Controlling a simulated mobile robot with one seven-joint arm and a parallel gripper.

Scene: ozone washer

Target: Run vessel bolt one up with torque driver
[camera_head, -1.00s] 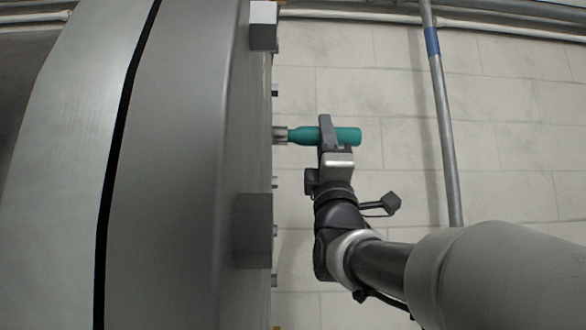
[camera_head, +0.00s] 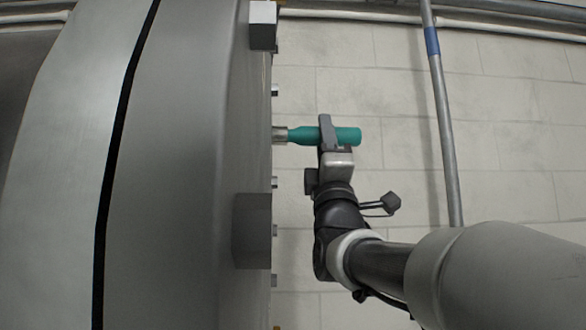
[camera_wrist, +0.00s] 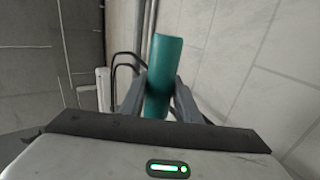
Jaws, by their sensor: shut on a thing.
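The torque driver (camera_head: 347,136) has a teal body and lies level in the head view. My gripper (camera_head: 326,133) is shut around its body, and the driver's teal end also shows between the fingers in the wrist view (camera_wrist: 164,75). The driver's metal socket (camera_head: 280,135) points left and meets the vessel's flange face (camera_head: 190,180) at one bolt position. The socket hides whatever bolt is there. Other bolts show along the flange edge, one above (camera_head: 275,93) and one below (camera_head: 275,183).
Two grey blocks sit on the flange, one at the top (camera_head: 263,25) and a larger one lower down (camera_head: 252,230). A thin vertical pipe (camera_head: 440,110) with a blue band stands to the right. A pale tiled wall (camera_head: 510,170) lies behind, with open room right of the driver.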

